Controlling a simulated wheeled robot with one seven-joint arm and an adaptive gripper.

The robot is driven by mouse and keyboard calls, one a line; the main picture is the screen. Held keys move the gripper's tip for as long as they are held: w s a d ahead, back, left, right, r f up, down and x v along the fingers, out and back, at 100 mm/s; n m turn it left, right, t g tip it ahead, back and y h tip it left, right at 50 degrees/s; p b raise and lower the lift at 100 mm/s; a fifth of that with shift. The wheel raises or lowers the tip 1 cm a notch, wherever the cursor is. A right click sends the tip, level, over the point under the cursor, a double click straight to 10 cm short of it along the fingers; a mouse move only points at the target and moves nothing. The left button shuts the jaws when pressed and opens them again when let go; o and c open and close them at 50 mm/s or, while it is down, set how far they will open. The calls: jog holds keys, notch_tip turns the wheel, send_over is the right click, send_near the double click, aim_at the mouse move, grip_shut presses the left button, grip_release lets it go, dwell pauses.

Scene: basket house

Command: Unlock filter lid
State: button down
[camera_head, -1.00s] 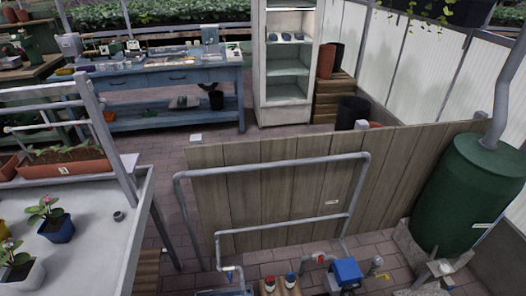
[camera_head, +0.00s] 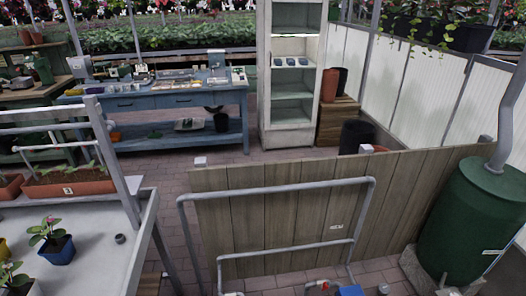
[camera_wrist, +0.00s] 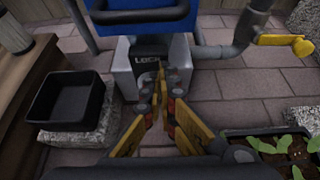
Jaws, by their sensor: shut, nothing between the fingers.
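A blue housing (camera_wrist: 150,18) fills the top middle of the wrist view, with a grey base (camera_wrist: 122,75) under it. A label (camera_wrist: 147,59) on the grey front appears to read "LOCK", though it is partly blurred. I cannot tell which part is the filter lid. My gripper (camera_wrist: 163,84) is shut and empty. Its fingertips point at the grey front just below the label, and I cannot tell if they touch it. In the head view, only the top of a blue part (camera_head: 350,290) shows at the bottom edge, and my gripper is not seen there.
A black tray (camera_wrist: 66,100) lies left on a grey block. A pipe with a yellow handle (camera_wrist: 286,40) is at right, and a planter (camera_wrist: 282,148) with seedlings is at lower right. In the head view, a wooden partition (camera_head: 280,205) and a green tank (camera_head: 462,230) stand around the pipework.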

jog(key=s, duration=0.5)
jog(key=shift+s+d, duration=0.2)
jog(key=shift+a, duration=0.1)
